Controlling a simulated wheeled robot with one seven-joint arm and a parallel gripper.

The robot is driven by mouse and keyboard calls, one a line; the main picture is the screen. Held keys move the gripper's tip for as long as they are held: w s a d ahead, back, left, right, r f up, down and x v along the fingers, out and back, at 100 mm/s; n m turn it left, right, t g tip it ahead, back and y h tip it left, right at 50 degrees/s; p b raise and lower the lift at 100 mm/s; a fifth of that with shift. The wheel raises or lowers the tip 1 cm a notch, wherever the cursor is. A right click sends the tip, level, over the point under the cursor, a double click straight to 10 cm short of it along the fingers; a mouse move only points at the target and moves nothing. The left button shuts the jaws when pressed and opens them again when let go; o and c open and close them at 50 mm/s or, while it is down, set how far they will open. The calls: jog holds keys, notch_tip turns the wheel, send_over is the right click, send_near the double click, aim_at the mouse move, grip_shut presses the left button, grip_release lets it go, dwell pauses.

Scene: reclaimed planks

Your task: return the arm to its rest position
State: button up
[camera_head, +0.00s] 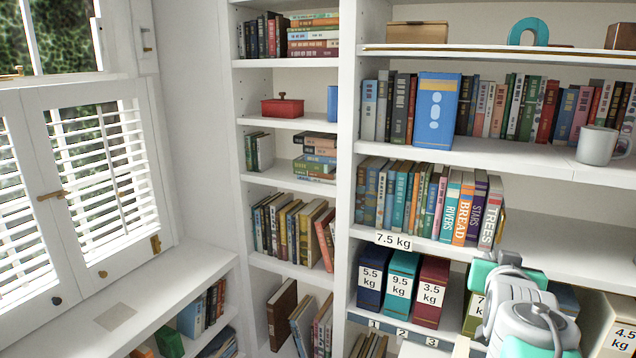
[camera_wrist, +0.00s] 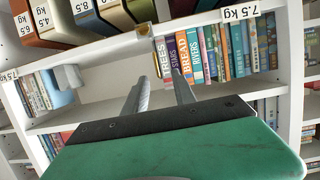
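My gripper (camera_wrist: 160,78) shows in the wrist view with its two grey fingers apart and nothing held between them. The wrist view is upside down compared with the head view. The fingertips point towards the shelf near the end of the row of titled books, by the white "TREES" book (camera_wrist: 161,57); whether they touch anything cannot be told. In the head view my grey and teal arm (camera_head: 520,310) reaches in from the lower right, in front of the lower shelf. The gripper's fingers cannot be made out there.
Below stand weight-labelled boxes, such as the red 3.5 kg box (camera_head: 431,291). A mug (camera_head: 598,146) stands on the shelf above. A shuttered window (camera_head: 105,165) is at the left.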

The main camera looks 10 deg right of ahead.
jog(key=s+a+f+n+g+y+p, duration=0.1)
jog(key=a+f+n+g+y, duration=0.15)
jog(key=a+f, duration=0.45)
jog(key=s+a+f+n+g+y+p, duration=0.1)
jog(key=s+a+f+y, duration=0.2)
jog(key=a, duration=0.5)
jog(key=s+a+f+n+g+y+p, duration=0.1)
jog(key=s+a+f+n+g+y, duration=0.1)
jog(key=s+a+f+g, duration=0.3)
jog(key=s+a+f+n, duration=0.1)
jog(key=s+a+f, duration=0.2)
jog(key=s+a, duration=0.1)
jog(key=shift+a+f, duration=0.15)
jog(key=shift+a, duration=0.5)
jog(key=shift+g+y, duration=0.25)
